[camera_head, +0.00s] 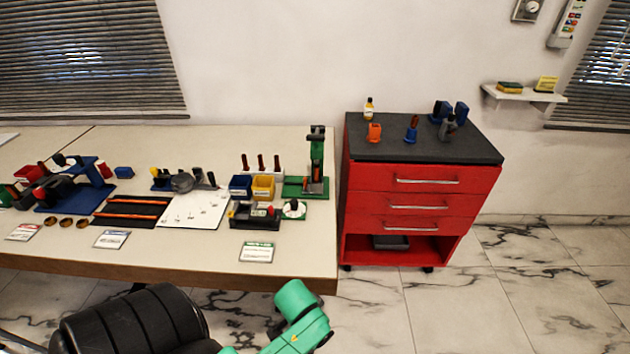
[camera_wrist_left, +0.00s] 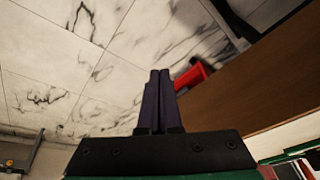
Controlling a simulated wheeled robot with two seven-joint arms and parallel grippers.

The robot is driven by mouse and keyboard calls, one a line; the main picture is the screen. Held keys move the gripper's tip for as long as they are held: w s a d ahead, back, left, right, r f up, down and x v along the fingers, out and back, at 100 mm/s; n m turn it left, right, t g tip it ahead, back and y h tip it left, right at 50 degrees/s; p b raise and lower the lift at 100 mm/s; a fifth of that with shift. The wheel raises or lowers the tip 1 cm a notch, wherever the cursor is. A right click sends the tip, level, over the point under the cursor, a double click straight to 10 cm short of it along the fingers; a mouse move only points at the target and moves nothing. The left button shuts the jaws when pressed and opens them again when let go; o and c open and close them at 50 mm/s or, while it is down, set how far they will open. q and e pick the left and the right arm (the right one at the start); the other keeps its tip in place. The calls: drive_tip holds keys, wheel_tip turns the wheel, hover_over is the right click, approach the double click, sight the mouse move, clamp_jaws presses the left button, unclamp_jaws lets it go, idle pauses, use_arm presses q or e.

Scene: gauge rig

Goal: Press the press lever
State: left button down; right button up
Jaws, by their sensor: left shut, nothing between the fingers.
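A green press with a black top (camera_head: 317,150) stands upright on a green base at the right end of the table. A dark handle with a red-brown part shows low beside its column; I cannot tell clearly which part is the lever. In the left wrist view my left gripper (camera_wrist_left: 159,76) is shut and empty, its dark fingers together. It is in open air, with the floor behind it and apart from the press, which I cannot make out in that view. A green arm link of mine shows at the bottom of the head view, without its gripper. My right gripper is not in view.
The table (camera_head: 180,258) holds blue and yellow bins (camera_head: 263,188), a black fixture (camera_head: 254,220), a white board (camera_head: 192,212) and label cards. A red drawer cabinet (camera_head: 420,180) stands right of the table. A black padded seat (camera_head: 130,325) is in front. The table's brown edge (camera_wrist_left: 250,85) is near my left gripper.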

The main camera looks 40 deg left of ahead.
use_arm(q)
drive_tip(key=w+a+r+n+t+y, duration=0.3)
drive_tip(key=w+a+r, duration=0.1)
drive_tip(key=r, duration=0.9)
drive_tip(key=w+a+r+n+t+y, duration=0.3)
drive_tip(key=w+a+r+t+y, duration=0.1)
drive_tip(key=r, duration=1)
drive_tip(key=w+a+r+n+t+y, duration=0.3)
drive_tip(key=w+a+r, duration=0.2)
drive_tip(key=r, duration=0.9)
drive_tip(key=w, duration=0.2)
drive_tip(key=shift+w+a+t, duration=0.25)
drive_tip(key=shift+w+t, duration=0.1)
drive_tip(key=shift+t, duration=0.05)
drive_tip(key=p, duration=0.3)
hover_over(315, 137)
drive_tip(key=shift+w+a+r, duration=0.1)
drive_tip(key=shift+w+a, duration=0.15)
drive_tip(key=f, duration=0.3)
drive_tip(key=shift+s+d+f, duration=0.1)
drive_tip(key=shift+s+d, duration=0.1)
drive_tip(key=shift+s, duration=0.05)
drive_tip(key=shift+s+d+f, duration=0.25)
drive_tip(key=shift+f, duration=0.25)
